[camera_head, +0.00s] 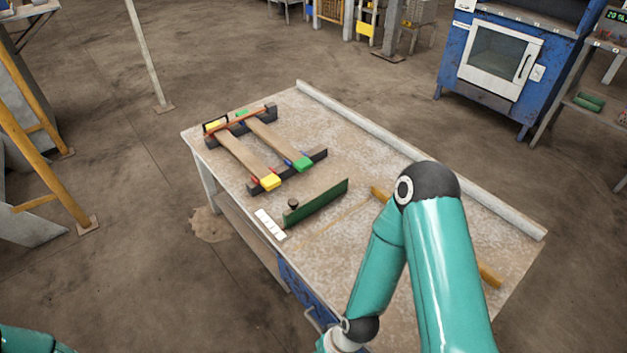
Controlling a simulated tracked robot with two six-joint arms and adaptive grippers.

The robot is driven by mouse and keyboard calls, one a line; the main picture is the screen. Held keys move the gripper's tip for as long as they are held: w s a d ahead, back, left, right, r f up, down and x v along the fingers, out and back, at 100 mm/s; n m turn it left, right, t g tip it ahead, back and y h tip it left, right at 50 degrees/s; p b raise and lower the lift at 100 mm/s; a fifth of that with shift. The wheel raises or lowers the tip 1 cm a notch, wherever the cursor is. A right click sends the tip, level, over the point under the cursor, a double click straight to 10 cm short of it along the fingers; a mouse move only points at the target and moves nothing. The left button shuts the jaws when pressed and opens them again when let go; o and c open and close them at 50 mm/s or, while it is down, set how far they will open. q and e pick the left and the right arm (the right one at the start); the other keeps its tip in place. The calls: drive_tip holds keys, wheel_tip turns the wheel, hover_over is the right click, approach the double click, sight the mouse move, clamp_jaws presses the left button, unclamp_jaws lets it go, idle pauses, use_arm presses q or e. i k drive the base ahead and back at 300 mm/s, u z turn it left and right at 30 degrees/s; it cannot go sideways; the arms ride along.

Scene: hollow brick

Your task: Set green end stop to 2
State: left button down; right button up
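The green end stop (322,203) is a long dark green plate standing on edge on the worktable (400,262), left of my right arm. A dark knob (292,204) is at its near-left end. A white strip (270,223) with small marks lies beside that end; its numbers are too small to read. I cannot tell which mark the stop lines up with. My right arm covers the right part of the table, and its gripper is out of view below. Only a teal piece of my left arm shows in the lower left corner; its gripper is not in view.
Two wooden slats with yellow (271,182) and green (303,163) end pieces lie across dark rails (318,156) at the table's far left. A yellow bar (490,276) lies partly behind my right arm. A raised pale ledge (345,120) runs along the back edge.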

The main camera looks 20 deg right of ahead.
sight(298, 210)
drive_tip(key=i, duration=1.05)
drive_tip(key=u, duration=0.4)
